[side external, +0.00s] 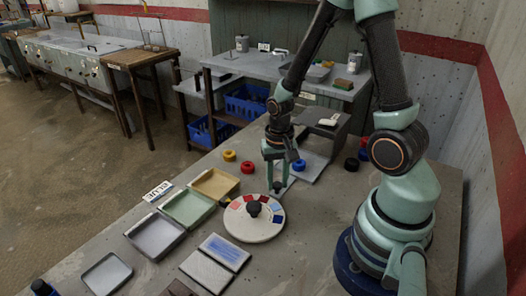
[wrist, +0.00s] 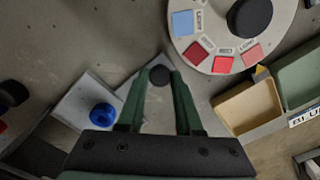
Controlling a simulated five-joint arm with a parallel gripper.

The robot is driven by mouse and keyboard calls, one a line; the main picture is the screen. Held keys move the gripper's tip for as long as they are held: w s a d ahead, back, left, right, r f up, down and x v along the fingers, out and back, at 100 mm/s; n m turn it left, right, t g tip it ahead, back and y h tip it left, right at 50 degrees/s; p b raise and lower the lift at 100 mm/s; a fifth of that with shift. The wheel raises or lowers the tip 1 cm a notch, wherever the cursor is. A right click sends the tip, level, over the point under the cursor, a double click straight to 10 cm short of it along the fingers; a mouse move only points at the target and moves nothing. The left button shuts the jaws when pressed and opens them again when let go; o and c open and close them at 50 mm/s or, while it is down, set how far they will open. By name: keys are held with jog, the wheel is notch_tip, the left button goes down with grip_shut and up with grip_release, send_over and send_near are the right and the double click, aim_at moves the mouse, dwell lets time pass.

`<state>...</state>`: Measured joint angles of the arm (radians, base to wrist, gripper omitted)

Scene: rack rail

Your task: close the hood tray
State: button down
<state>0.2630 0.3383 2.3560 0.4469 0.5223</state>
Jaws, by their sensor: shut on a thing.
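The hood (side external: 335,122) is a dark grey box on the bench. Its pale grey tray (side external: 311,168) sticks out of it toward the turntable, with a blue ring (side external: 299,165) lying on it. In the wrist view the tray (wrist: 75,106) and the blue ring (wrist: 103,116) show left of my fingers. My gripper (side external: 277,184) is at the tray's outer end. In the wrist view my gripper (wrist: 159,80) is shut on a dark round knob (wrist: 158,73) between the fingertips. The fingers hide part of the tray's end.
A round turntable (side external: 262,230) with coloured patches and a black knob stands close by. Yellow (side external: 229,155) and red (side external: 248,168) rings lie left of the tray. Tan (side external: 214,184), green and grey open bins stand left of the turntable.

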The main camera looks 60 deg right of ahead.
aim_at(299, 162)
jog(key=shift+d, duration=0.1)
jog(key=d, duration=1.2)
jog(key=shift+d, duration=0.35)
jog(key=c, duration=0.6)
grip_release()
jog(key=shift+a, duration=0.1)
notch_tip(299, 162, up, 12)
jog(key=shift+r, duration=0.1)
